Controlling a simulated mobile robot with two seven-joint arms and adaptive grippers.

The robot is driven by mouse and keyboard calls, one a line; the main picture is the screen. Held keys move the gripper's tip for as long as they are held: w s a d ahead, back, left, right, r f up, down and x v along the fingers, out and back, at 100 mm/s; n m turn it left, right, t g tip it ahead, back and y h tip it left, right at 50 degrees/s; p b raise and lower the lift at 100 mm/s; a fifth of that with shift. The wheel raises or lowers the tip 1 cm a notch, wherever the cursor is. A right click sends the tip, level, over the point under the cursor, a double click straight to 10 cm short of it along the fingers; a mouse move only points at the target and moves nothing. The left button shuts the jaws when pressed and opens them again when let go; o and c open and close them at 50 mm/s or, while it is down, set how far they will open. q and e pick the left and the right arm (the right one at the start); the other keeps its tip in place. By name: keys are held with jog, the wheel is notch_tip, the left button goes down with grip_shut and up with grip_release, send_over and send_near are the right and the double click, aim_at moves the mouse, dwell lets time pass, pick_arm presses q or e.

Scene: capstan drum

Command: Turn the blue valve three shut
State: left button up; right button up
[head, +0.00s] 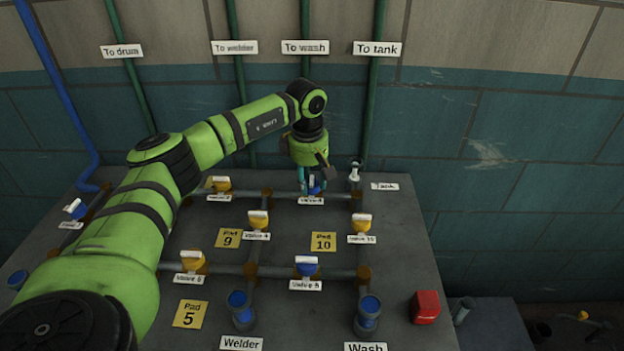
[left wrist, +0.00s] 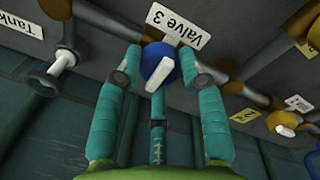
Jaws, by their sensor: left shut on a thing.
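Blue valve three (head: 316,190) sits on the upper pipe run of the panel, under the "To wash" pipe, with its label just below it. In the left wrist view the blue valve three (left wrist: 161,62) shows its round blue body and white lever, with the "Valve 3" label beside it. The lever lies at a slight slant to the fingers. My left gripper (head: 312,184) reaches down from above onto the valve. In the left wrist view its teal fingers (left wrist: 161,70) stand around the knob, shut on it. My right gripper is not in view.
Yellow valves (head: 258,221) and other blue valves (head: 306,266) stand along grey pipes nearby. A white-topped pipe fitting (head: 354,172) marked "Tank" stands just right of valve three. A red box (head: 425,307) sits at the panel's lower right. My left arm covers the panel's left part.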

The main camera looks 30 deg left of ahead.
pick_arm(q)
jog(key=o, duration=1.1)
jog(key=shift+s+a+f, duration=0.1)
jog(key=shift+s+a, duration=0.05)
jog(key=shift+a, duration=0.15)
jog(key=shift+o, duration=0.2)
jog(key=shift+a, duration=0.1)
jog(key=shift+r, duration=0.35)
notch_tip(320, 180, up, 11)
jog(key=shift+s+r, duration=0.15)
jog(key=shift+s, duration=0.25)
